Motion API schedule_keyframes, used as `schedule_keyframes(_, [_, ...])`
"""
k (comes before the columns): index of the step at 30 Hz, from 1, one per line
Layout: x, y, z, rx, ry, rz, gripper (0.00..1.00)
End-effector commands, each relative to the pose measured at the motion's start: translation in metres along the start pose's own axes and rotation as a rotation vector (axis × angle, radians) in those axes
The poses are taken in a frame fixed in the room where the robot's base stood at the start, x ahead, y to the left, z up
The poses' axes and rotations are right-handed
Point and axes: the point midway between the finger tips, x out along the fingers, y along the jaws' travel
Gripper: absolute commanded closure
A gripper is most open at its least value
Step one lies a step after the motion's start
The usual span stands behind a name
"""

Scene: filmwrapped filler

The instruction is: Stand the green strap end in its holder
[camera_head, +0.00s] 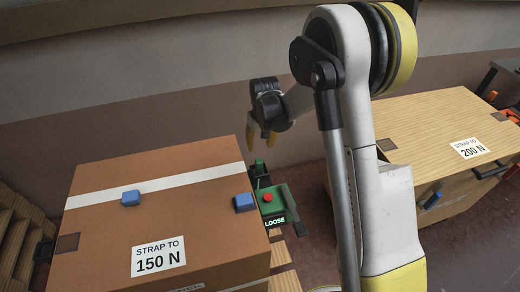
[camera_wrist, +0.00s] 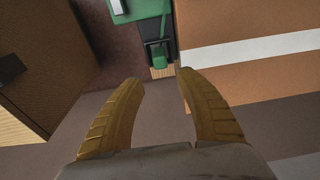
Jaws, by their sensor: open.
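My gripper (camera_head: 261,139) is open and empty, pointing down above the far right edge of the cardboard box. Its two yellow fingers also show in the wrist view (camera_wrist: 158,82). A small green piece (camera_head: 259,164), which looks like the strap end, sits at a black bracket (camera_head: 262,182) beside the box, just below my fingertips. In the wrist view the green piece (camera_wrist: 159,56) lies within the black bracket (camera_wrist: 147,44), ahead of the gap between the fingers and apart from them. I cannot tell whether it is seated or how it is tilted.
A green device (camera_head: 278,199) with a red button and a "LOOSE" display adjoins the bracket. The box (camera_head: 200,245), labelled "STRAP TO 150 N", carries a white band and two blue blocks (camera_head: 131,198). A wooden-topped case (camera_head: 430,125) labelled "200 N" stands right, behind my arm.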

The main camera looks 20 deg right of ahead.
Motion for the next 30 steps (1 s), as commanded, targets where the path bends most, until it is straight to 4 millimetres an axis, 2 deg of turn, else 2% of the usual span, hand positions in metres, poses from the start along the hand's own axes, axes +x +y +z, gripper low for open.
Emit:
schedule_keyframes(5, [-0.030, 0.000, 0.004, 0.000, 0.019, 0.000, 0.57])
schedule_keyframes(8, [-0.068, 0.000, 0.015, 0.000, 0.055, 0.000, 0.57])
schedule_keyframes(12, [-0.134, -0.001, 0.046, 0.000, 0.129, 0.001, 0.57])
schedule_keyframes(15, [-0.174, -0.001, 0.074, 0.000, 0.185, 0.001, 0.57])
schedule_keyframes(18, [-0.206, -0.001, 0.106, 0.000, 0.241, 0.002, 0.57])
schedule_keyframes(21, [-0.229, -0.001, 0.141, 0.000, 0.296, 0.002, 0.57])
schedule_keyframes(24, [-0.243, -0.001, 0.176, 0.000, 0.350, 0.002, 0.57])
schedule_keyframes(30, [-0.250, -0.001, 0.228, 0.000, 0.434, 0.003, 0.57])
